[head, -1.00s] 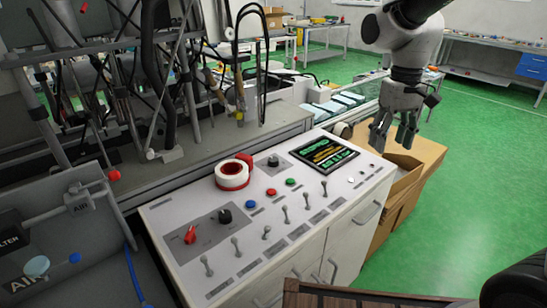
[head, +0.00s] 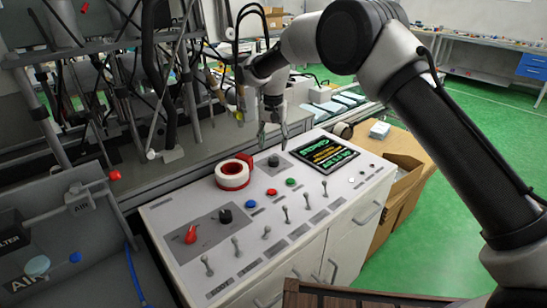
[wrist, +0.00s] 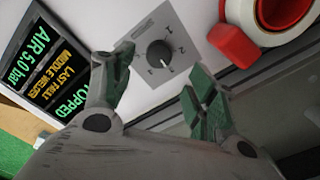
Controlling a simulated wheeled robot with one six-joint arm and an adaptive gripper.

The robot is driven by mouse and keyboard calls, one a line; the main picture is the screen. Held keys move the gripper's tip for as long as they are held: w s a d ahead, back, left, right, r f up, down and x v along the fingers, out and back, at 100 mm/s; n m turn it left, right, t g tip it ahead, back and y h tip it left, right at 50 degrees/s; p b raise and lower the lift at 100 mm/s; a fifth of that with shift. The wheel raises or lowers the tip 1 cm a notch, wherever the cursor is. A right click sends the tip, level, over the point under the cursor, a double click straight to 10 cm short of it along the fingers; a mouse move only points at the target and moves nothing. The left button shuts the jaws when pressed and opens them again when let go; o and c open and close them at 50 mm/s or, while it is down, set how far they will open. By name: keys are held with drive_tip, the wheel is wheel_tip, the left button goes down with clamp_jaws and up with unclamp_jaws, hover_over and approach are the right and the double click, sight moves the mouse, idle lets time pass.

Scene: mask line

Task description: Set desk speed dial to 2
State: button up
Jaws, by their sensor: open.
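The speed dial is a black round knob (head: 273,160) on a small grey plate on the desk's white top, left of the screen. The wrist view shows the knob (wrist: 159,53) with numbers around it; its exact setting is too small to read surely. My gripper (head: 273,143) is open and empty, pointing down just above the dial. In the wrist view the green-padded fingertips of my gripper (wrist: 157,74) are spread to either side of the knob and appear apart from it.
A red and white tape roll (head: 233,174) lies close left of the dial. The screen (head: 324,153) is to its right. Blue (head: 250,204), red (head: 271,193) and green (head: 290,182) buttons and several toggle levers (head: 285,213) stand in front. Another black knob (head: 225,215) and a red switch (head: 191,235) sit further left.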

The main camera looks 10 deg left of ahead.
sight(274, 159)
wheel_tip(274, 159, down, 7)
drive_tip(key=shift+r, duration=0.15)
drive_tip(key=shift+c, duration=0.4)
drive_tip(key=c, duration=1)
